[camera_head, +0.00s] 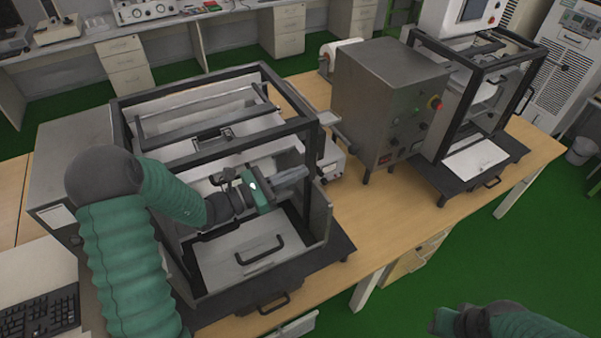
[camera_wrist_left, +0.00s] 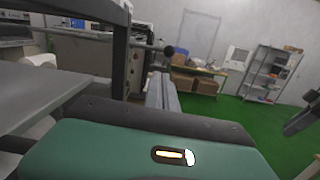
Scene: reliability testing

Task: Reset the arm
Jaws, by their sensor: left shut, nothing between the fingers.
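My left arm comes in from the left in the head view, with a green ribbed sleeve. My left gripper (camera_head: 291,176) is inside the front opening of a black-framed test machine (camera_head: 322,222), above its light drawer panel (camera_head: 225,262). Its grey fingers are shut, point to the right, and hold nothing. In the left wrist view the shut fingers (camera_wrist_left: 161,92) show beyond the green gripper body. My right arm shows only in part at the lower right of the head view, over the green floor; its fingertips are not clear.
Black frame posts stand close around my left gripper. A grey control box (camera_head: 385,95) with a red button stands to the right, then a second framed machine (camera_head: 475,110). A keyboard (camera_head: 40,318) lies at lower left. Green floor is open at the right.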

